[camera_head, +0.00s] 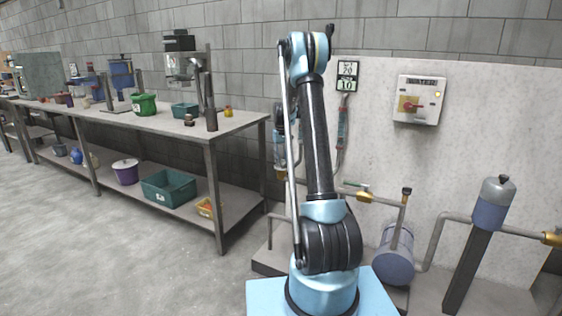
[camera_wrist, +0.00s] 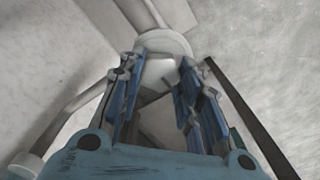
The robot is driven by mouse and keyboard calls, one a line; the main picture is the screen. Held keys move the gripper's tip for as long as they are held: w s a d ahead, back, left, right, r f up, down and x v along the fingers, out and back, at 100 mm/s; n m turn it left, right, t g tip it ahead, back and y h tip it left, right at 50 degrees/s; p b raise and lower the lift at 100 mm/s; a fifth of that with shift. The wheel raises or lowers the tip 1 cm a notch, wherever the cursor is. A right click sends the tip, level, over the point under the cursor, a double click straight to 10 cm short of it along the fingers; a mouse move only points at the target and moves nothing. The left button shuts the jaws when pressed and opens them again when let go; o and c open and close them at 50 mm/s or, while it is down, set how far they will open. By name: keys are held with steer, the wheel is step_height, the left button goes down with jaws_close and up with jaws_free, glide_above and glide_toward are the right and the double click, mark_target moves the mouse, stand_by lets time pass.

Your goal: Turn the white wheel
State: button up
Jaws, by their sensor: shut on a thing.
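In the wrist view, a pale round piece (camera_wrist: 168,42), which looks like the white wheel, lies at the far end of my fingers. My gripper (camera_wrist: 161,66) has its blue fingers on either side of a pale part joined to this piece and is shut on it. The fingers hide some of the wheel, and the exact contact is hard to see. In the head view, my arm stands in the middle and the wheel cannot be made out.
A pipe (camera_wrist: 70,122) runs along the left of the wrist view and a dark bar (camera_wrist: 250,122) along the right. In the head view, a workbench (camera_head: 240,121) stands left. A red-knob switch box (camera_head: 418,100) and a blue-grey cylinder (camera_head: 490,212) are at right.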

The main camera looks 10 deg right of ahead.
mark_target(281, 160)
steer(key=shift+a+n, duration=0.1)
steer(key=shift+n, duration=0.8)
steer(key=o, duration=1)
steer(key=shift+o, duration=0.2)
step_height(281, 160, up, 12)
